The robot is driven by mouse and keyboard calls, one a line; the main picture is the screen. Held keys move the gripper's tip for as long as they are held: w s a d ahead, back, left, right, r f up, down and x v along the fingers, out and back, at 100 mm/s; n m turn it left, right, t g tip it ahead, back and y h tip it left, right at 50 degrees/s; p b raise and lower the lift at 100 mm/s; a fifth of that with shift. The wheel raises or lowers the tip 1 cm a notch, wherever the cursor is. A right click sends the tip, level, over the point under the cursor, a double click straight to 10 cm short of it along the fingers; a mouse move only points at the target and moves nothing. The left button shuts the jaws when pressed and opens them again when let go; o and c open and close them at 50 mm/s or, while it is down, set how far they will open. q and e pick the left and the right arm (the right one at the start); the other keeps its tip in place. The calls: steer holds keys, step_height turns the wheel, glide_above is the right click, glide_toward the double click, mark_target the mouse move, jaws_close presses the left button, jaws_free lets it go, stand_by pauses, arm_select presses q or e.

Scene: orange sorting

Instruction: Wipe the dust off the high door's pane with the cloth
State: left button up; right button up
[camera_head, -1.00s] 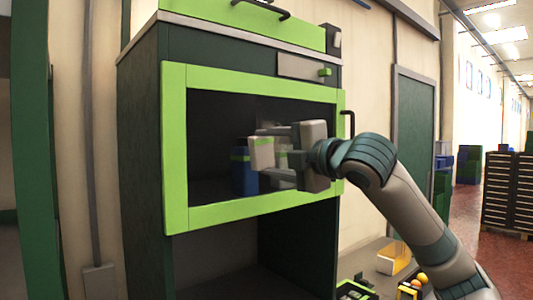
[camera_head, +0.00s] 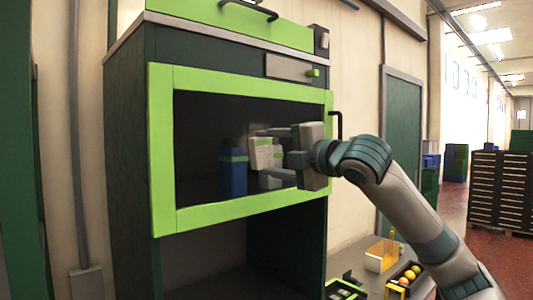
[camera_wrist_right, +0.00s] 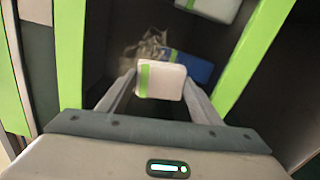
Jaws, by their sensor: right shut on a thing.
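The high door (camera_head: 163,150) is a lime-green frame around a dark, see-through pane (camera_head: 210,115) on a tall cabinet. My right gripper (camera_head: 266,153) is in front of the pane's right half, shut on the cloth (camera_head: 258,151), a white folded pad with a green stripe. The cloth also shows in the right wrist view (camera_wrist_right: 168,82) between the fingers. A grey-brown dust smudge (camera_wrist_right: 150,46) shows on the pane just beyond the cloth. I cannot tell whether the cloth touches the pane. My left gripper is not in view.
Behind the pane stand a blue container (camera_head: 233,175) and a white one, partly hidden by my gripper. A dark handle (camera_head: 338,125) is at the door's right. Below right are a yellowish box (camera_head: 380,259) and a tray of oranges (camera_head: 405,277).

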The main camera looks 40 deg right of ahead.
mark_target(280, 142)
steer(key=shift+w+d, duration=0.2)
steer(key=shift+d, duration=1.6)
steer(key=shift+d+p, duration=0.15)
steer(key=shift+p, duration=0.15)
steer(key=shift+w+d, duration=0.1)
steer(key=shift+d, duration=1.6)
steer(key=shift+r+p, duration=1.05)
steer(key=shift+p, duration=0.45)
steer(key=shift+a, duration=0.1)
